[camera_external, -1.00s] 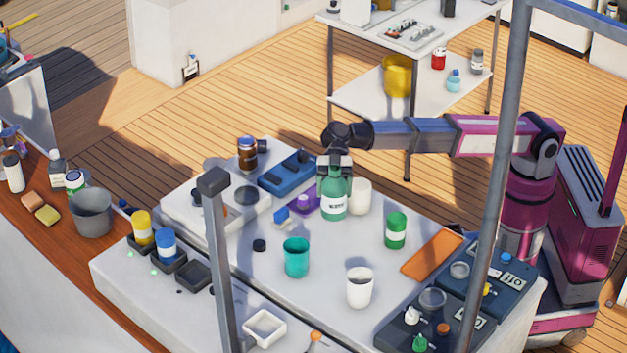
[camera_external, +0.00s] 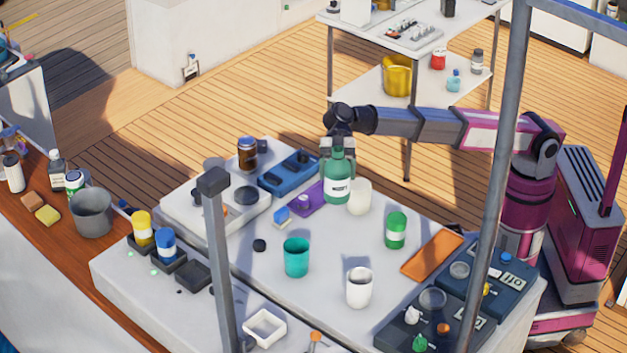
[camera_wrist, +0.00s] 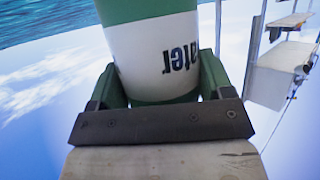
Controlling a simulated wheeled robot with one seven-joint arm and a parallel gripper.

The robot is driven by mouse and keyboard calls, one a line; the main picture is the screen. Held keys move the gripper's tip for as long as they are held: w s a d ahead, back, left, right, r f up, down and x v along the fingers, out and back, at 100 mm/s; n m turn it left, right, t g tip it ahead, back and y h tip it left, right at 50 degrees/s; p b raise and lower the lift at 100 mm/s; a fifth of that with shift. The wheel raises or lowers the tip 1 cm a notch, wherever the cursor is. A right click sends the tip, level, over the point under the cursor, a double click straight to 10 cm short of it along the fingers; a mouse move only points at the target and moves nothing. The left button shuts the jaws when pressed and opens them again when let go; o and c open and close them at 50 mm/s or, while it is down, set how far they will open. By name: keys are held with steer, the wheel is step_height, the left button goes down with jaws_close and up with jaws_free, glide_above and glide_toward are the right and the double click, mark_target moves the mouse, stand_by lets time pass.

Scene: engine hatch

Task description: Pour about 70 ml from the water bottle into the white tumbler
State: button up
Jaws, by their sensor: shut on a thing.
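The water bottle (camera_external: 338,178) is green with a white label. My gripper (camera_external: 338,150) is shut on it and holds it about upright at the back of the white table. In the wrist view the bottle (camera_wrist: 155,60) sits between the gripper's fingers (camera_wrist: 160,92), with part of the word "water" showing upside down. A white tumbler (camera_external: 359,290) stands upright at the front middle of the table, apart from the bottle. Another white cup (camera_external: 359,198) stands just right of the bottle, partly hidden by it. I cannot tell the level inside the bottle.
A teal cup (camera_external: 296,258) stands left of the white tumbler. A green can (camera_external: 396,231) and an orange tray (camera_external: 432,255) are to the right. A purple pad (camera_external: 306,199) and blue tray (camera_external: 290,174) lie left of the bottle. A grey post (camera_external: 219,270) rises in front.

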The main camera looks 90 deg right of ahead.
steer(key=s+a, duration=0.7)
steer(key=a, duration=0.5)
steer(key=s+a, duration=0.7)
steer(key=a, duration=0.5)
step_height(320, 180, down, 14)
steer(key=shift+d+r, duration=0.15)
steer(key=shift+r, duration=0.1)
steer(key=shift+w+r, duration=0.1)
